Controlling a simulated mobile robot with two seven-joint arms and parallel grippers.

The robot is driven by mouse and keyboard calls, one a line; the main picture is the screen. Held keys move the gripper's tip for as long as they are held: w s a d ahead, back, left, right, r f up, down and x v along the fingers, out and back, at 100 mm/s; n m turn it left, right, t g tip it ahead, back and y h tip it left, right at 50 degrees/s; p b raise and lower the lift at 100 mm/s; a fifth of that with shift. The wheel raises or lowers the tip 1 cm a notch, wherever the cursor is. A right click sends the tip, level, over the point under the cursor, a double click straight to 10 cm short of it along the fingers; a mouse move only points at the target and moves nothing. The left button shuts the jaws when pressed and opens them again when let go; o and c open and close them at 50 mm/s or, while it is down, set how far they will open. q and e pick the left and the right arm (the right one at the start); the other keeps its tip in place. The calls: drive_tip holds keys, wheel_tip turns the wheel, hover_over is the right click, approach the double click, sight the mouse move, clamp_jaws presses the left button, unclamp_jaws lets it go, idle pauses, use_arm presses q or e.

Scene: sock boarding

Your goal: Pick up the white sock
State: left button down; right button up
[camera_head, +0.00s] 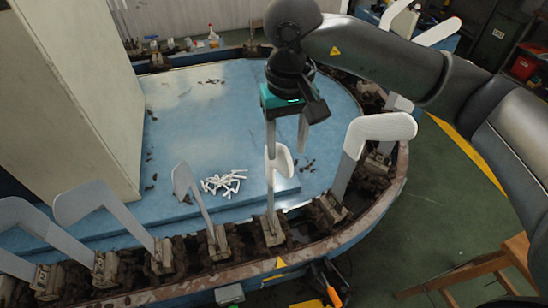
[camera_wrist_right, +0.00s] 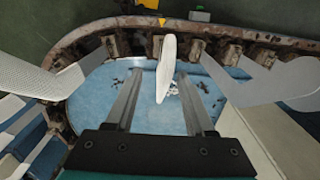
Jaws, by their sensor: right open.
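A white sock shape (camera_head: 283,161) stands upright on a board at the near edge of the round machine, seen nearly edge-on in the head view. In the right wrist view the white shape (camera_wrist_right: 167,62) shows between the two fingers. My right gripper (camera_head: 287,143) points down over it with its fingers apart. Whether a finger touches it cannot be told. Another white, finely textured sock shape (camera_head: 382,129) stands on the board to the right; a similar one shows at the left of the wrist view (camera_wrist_right: 28,76). My left gripper is not in view.
Bare grey boards (camera_head: 92,203) stand along the machine's near rim to the left. Small white pieces (camera_head: 224,183) lie on the blue table (camera_head: 185,120). A large beige cabinet (camera_head: 70,90) stands at left. A wooden stool (camera_head: 490,265) is at lower right.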

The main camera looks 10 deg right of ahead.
sight(276, 166)
drive_tip(key=f, duration=0.3)
drive_tip(key=f+p, duration=0.1)
drive_tip(key=f, duration=0.1)
drive_tip(key=shift+a+f, duration=0.3)
drive_tip(key=shift+a, duration=0.1)
clamp_jaws()
